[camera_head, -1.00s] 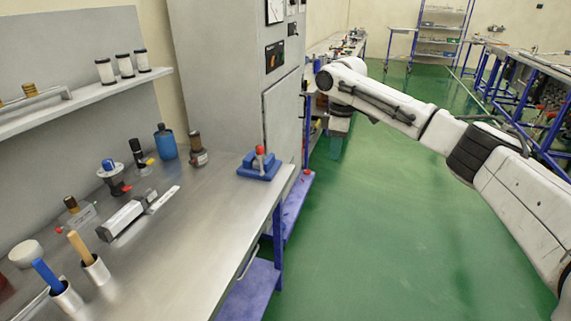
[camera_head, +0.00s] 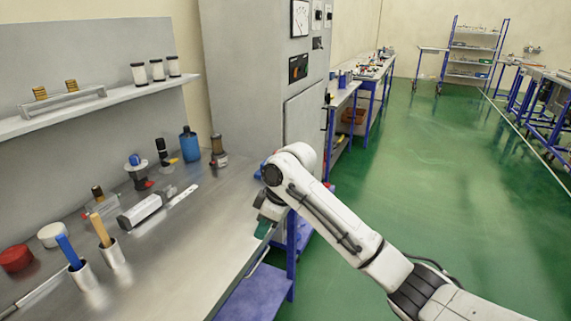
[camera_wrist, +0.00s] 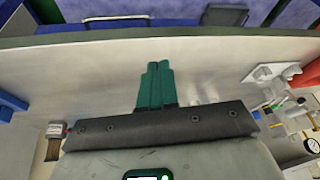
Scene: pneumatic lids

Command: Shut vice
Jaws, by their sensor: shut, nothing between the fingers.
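My gripper (camera_head: 263,229) hangs just over the near right edge of the metal bench (camera_head: 215,235). Its green fingers show shut together and empty in the wrist view (camera_wrist: 155,68), above bare metal. A small blue device with a red-topped handle, perhaps the vice, stood at the bench's right end a second ago. My arm now covers that spot in the head view. A blue piece (camera_wrist: 10,106) at the left edge of the wrist view may be part of it, but I cannot tell. The vice's jaws are not visible.
A silver block with a slide (camera_head: 140,211), a blue bottle (camera_head: 190,146) and a brown-topped pot (camera_head: 218,153) stand left of my arm. A grey cabinet (camera_head: 258,100) rises behind. Green floor (camera_head: 440,190) is open to the right.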

